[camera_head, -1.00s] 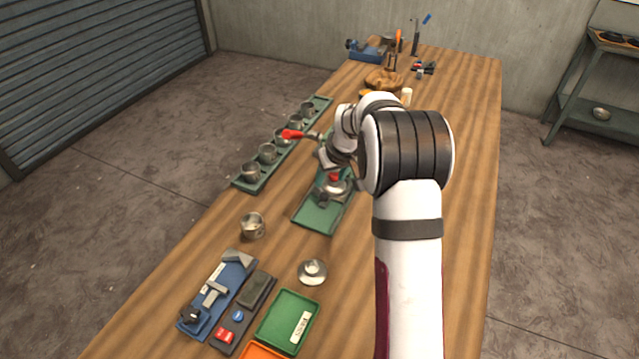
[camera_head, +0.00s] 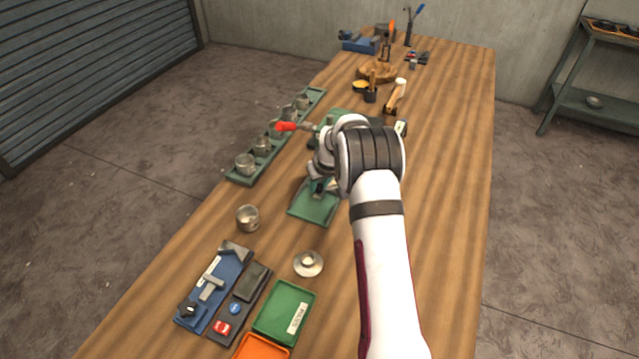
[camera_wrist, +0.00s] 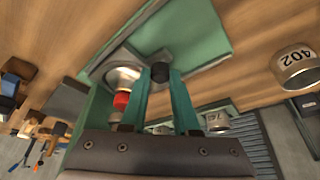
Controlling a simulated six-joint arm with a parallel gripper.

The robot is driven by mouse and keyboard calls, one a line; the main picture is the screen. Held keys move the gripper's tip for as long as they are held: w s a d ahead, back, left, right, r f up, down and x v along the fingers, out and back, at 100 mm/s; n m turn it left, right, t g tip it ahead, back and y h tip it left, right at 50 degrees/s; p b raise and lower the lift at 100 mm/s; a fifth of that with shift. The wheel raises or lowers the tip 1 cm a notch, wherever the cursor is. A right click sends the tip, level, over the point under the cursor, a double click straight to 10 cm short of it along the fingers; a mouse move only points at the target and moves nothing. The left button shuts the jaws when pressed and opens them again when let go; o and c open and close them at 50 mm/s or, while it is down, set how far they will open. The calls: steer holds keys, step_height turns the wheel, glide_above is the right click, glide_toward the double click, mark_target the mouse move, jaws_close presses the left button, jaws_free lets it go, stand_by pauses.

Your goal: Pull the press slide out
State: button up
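The press has a green base plate (camera_head: 316,208), mostly behind my arm in the head view, and a red-tipped lever (camera_head: 286,127) pointing left. The wrist view shows its green plate (camera_wrist: 190,30), a metal part with a red piece (camera_wrist: 121,100), and a grey slide with a dark knob (camera_wrist: 160,56). My gripper (camera_wrist: 161,76) has its two teal fingers on either side of the knob. I cannot tell whether they press on it. In the head view the fingers are largely hidden by my wrist.
A green rack (camera_head: 240,172) of metal cups stands left of the press. The table's right side is clear.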

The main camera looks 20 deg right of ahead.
jaws_close()
stand_by(0.9)
steer(key=s+a, duration=0.7)
steer(key=shift+w, duration=0.1)
steer(key=o, duration=0.7)
jaws_free()
steer(key=shift+r, duration=0.15)
